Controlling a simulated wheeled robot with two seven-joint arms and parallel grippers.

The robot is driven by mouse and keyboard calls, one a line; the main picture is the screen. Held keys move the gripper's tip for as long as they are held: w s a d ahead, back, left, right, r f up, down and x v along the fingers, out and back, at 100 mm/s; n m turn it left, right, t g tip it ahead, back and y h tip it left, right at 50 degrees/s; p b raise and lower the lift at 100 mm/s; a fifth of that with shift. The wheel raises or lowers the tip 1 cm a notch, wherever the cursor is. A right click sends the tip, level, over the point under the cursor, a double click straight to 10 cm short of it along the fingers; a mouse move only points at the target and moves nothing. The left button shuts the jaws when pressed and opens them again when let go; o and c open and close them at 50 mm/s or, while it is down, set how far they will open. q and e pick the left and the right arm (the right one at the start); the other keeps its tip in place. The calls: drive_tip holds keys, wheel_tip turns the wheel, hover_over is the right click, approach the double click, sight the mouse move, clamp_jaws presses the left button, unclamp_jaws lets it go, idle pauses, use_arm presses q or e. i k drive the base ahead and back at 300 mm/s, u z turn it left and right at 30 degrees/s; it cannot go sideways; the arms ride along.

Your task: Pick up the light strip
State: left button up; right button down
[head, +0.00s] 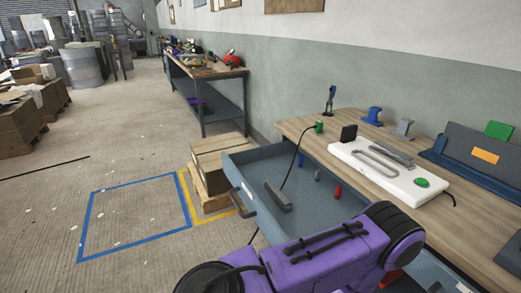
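No object is clearly marked as the light strip. A dark grey bar (278,197) lies in the open blue-grey drawer (262,160), with a thin black cable rising from near it toward the bench top. A white board (352,158) on the wooden bench (297,127) carries a grey loop-shaped strip (378,163), a grey bar (392,152) and a green button (422,182). I cannot tell which of these is the light strip. A purple arm of mine crosses the bottom of the head view, in front of the drawer. Neither gripper shows.
Small blue and red items (337,192) lie in the drawer. Blue and grey fixtures (373,115) stand behind the white board, and a dark blue panel with an orange label (485,155) stands at right. Boxes (215,165) sit beyond the drawer. Floor at left is mostly clear.

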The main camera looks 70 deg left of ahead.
sight(280, 199)
drive_tip(key=k, duration=0.4)
drive_tip(key=u, duration=0.85)
